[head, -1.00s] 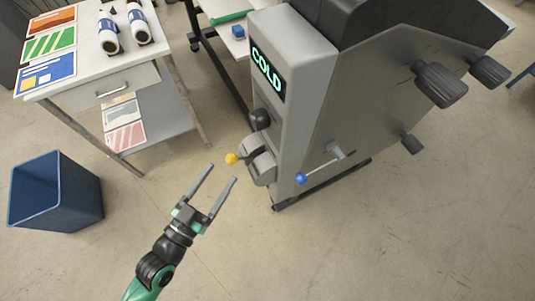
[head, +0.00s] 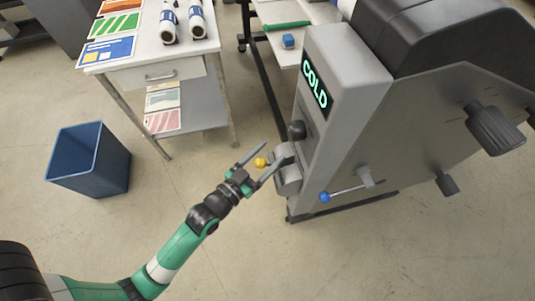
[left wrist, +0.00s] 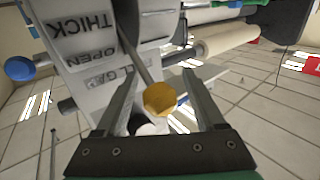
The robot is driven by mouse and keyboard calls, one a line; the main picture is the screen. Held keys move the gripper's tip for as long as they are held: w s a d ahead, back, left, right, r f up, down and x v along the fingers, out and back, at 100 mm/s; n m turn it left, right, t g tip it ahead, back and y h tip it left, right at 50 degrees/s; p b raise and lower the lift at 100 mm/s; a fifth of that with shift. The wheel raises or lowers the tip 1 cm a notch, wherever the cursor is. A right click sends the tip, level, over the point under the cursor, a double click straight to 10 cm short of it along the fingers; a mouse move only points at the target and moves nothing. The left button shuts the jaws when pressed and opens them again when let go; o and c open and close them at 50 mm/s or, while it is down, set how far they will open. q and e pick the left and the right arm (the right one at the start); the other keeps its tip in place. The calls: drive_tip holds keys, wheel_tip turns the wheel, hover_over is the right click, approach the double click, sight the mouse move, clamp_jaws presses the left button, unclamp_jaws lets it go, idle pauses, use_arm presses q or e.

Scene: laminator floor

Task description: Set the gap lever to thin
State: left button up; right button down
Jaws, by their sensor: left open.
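The gap lever shows as a yellow knob (head: 260,162) at the front of the grey laminator (head: 345,55). In the left wrist view the yellow knob (left wrist: 160,98) sits on a thin rod that slants up and left across the labelled face (left wrist: 92,50). THICK, OPEN and part of GAP are readable there; no THIN label can be made out. My left gripper (head: 274,152) is open, its fingers reaching to either side of the knob. In the left wrist view the knob lies between the open fingers (left wrist: 160,85), with visible space on both sides. My right gripper is not in view.
A second lever with a blue ball (head: 325,197) is on the laminator's side, and a black knob (head: 297,130) is above the yellow one. A white cart (head: 150,55) with cards and rolls stands behind left. A blue bin (head: 90,160) is left. Open floor lies in front.

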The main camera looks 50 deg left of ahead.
use_arm(q)
drive_tip(key=shift+c, duration=0.2)
clamp_jaws()
idle(1.3)
